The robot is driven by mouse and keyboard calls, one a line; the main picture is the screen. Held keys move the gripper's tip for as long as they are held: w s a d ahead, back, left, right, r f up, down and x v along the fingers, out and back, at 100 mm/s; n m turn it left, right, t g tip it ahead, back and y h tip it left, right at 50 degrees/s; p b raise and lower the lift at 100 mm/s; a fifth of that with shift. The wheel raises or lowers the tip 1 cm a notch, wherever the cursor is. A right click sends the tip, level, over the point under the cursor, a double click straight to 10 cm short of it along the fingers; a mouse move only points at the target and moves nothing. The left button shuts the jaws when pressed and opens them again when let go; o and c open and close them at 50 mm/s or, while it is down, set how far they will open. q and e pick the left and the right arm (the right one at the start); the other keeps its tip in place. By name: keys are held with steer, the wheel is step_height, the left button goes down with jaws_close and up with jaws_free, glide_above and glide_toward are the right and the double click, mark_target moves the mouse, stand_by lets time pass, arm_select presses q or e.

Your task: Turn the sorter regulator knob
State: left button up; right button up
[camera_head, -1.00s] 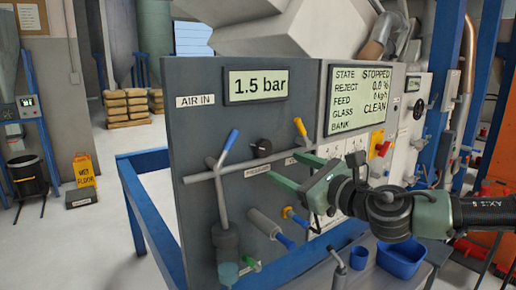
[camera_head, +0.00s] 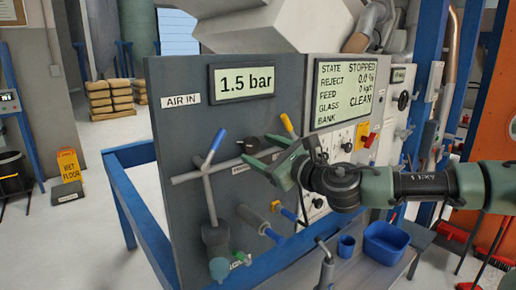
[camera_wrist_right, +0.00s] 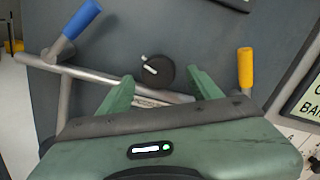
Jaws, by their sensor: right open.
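The right wrist view shows the open fingers (camera_wrist_right: 160,80) on either side of the knob, with no clear contact. A label under the knob is partly hidden. My left gripper is not in view.
A blue-handled valve (camera_head: 214,146) stands left of the knob and a yellow-handled lever (camera_head: 288,124) right of it. A grey pipe (camera_head: 200,174) runs below. A status display (camera_head: 345,92) is at the right. Blue bins (camera_head: 385,243) sit on the shelf below.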

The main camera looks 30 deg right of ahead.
steer(key=shift+w+a, duration=0.1)
steer(key=shift+w, duration=0.5)
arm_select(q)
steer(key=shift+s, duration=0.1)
arm_select(e)
steer(key=shift+w, duration=0.15)
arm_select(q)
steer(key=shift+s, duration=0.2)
arm_select(e)
steer(key=c, duration=1.3)
steer(key=shift+f+m+b, duration=0.15)
steer(key=shift+m+b, duration=1.4)
steer(key=shift+m, duration=0.25)
steer(key=shift+c, duration=0.2)
steer(key=m+b, duration=0.2)
steer(key=m, duration=0.2)
steer(key=shift+a+m, duration=0.1)
steer(key=shift+m, duration=0.2)
steer(key=m+b, duration=0.2)
steer(key=m, duration=0.3)
arm_select(q)
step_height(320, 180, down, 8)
steer(key=b, duration=0.1)
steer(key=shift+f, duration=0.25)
arm_select(e)
steer(key=m, duration=0.6)
steer(key=shift+r, duration=0.2)
steer(key=shift+m, duration=0.3)
